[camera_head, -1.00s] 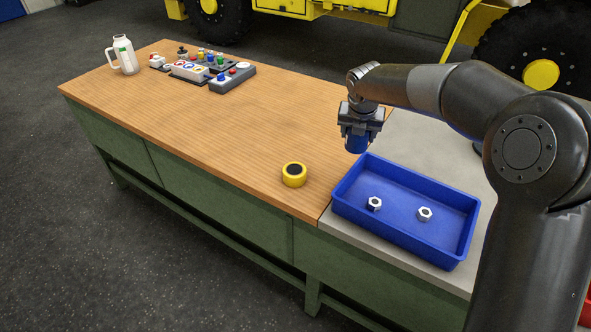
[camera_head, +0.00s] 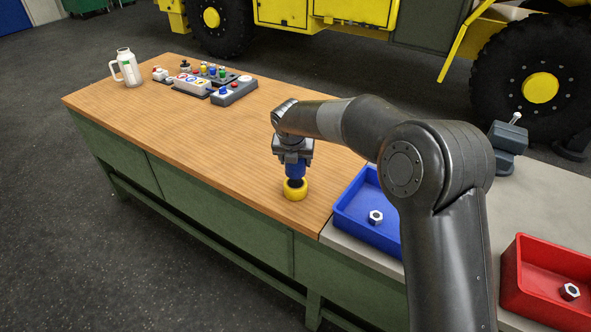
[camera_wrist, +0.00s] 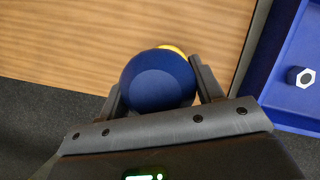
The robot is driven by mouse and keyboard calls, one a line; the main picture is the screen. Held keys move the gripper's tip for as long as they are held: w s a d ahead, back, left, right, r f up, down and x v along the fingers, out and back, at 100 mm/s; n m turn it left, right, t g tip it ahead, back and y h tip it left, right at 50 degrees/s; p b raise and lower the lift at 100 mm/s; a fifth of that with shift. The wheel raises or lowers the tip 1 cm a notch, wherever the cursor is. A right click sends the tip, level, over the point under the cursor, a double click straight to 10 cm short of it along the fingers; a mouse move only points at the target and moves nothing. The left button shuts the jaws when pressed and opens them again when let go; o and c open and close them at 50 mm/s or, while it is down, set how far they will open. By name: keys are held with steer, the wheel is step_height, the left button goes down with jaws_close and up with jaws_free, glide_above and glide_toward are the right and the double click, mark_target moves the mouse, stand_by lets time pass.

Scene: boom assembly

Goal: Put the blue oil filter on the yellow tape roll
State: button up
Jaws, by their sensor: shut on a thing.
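The blue oil filter (camera_head: 294,168) is held upright in my gripper (camera_head: 293,163), right at the yellow tape roll (camera_head: 295,192). In the head view the filter's lower end meets the top of the roll; whether it rests on it or hovers just above, I cannot tell. In the wrist view the filter (camera_wrist: 158,80) sits between the two fingers of my gripper (camera_wrist: 160,88), and only a sliver of the tape roll (camera_wrist: 173,48) shows behind it. The roll lies flat on the wooden bench top (camera_head: 200,140).
A blue tray (camera_head: 350,220) with a hex nut (camera_head: 376,216) stands to the right of the roll, partly hidden by my arm. A red bin (camera_head: 515,290) with a nut is at far right. A control panel (camera_head: 232,92) and a white jug (camera_head: 130,68) stand far left.

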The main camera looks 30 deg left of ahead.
mark_target(296, 170)
steer(key=shift+f, duration=1.95)
steer(key=shift+f, duration=0.15)
steer(key=o, duration=1.2)
steer(key=shift+c, duration=0.2)
steer(key=v, duration=1.2)
